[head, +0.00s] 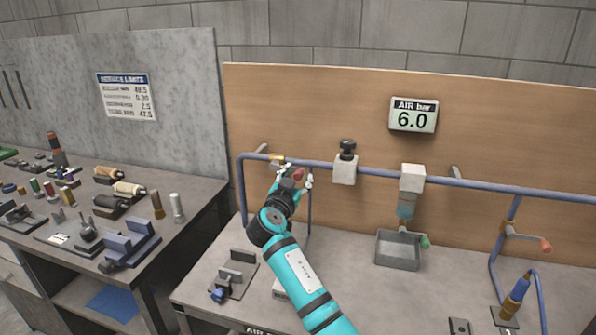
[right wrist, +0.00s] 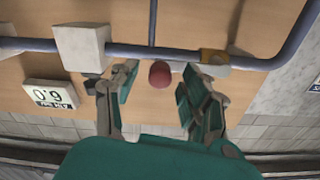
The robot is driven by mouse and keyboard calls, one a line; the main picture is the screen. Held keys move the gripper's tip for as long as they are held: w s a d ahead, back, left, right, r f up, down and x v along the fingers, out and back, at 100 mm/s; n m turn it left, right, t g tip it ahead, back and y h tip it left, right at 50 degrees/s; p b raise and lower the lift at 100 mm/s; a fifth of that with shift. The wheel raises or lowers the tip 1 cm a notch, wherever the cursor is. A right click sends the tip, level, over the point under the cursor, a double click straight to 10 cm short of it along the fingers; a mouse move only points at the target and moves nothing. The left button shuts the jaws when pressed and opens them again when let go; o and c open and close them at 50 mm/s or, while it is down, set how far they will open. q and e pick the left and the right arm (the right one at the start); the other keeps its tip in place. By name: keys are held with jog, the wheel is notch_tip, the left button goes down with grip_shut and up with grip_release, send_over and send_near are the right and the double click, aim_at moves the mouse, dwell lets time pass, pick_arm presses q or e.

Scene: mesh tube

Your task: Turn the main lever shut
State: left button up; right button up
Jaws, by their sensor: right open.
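The main lever shows as a red knob (head: 298,174) near the brass valve (head: 277,159) on the blue pipe at the left of the board. In the right wrist view the red knob (right wrist: 159,74) lies between the two spread fingers, with no clear contact; the brass valve (right wrist: 213,57) is off to its right. My right gripper (head: 294,178) is open at the knob; its open fingers also show in the right wrist view (right wrist: 157,88). The lever's stem is mostly hidden. The gauge (head: 413,116) reads 6.0 bar. My left gripper is out of view.
A grey block with a black knob (head: 346,165) and a filter unit (head: 411,178) sit on the pipe to the right. A grey tray (head: 398,250) stands below the filter. A red-tipped handle (head: 545,246) is at far right. A cluttered tool bench (head: 190,192) is left.

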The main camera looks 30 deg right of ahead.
jog(key=shift+w+d+f, duration=0.1)
jog(key=shift+w+d, duration=0.35)
jog(key=shift+d, duration=0.1)
jog(key=shift+a, duration=0.1)
grip_shut()
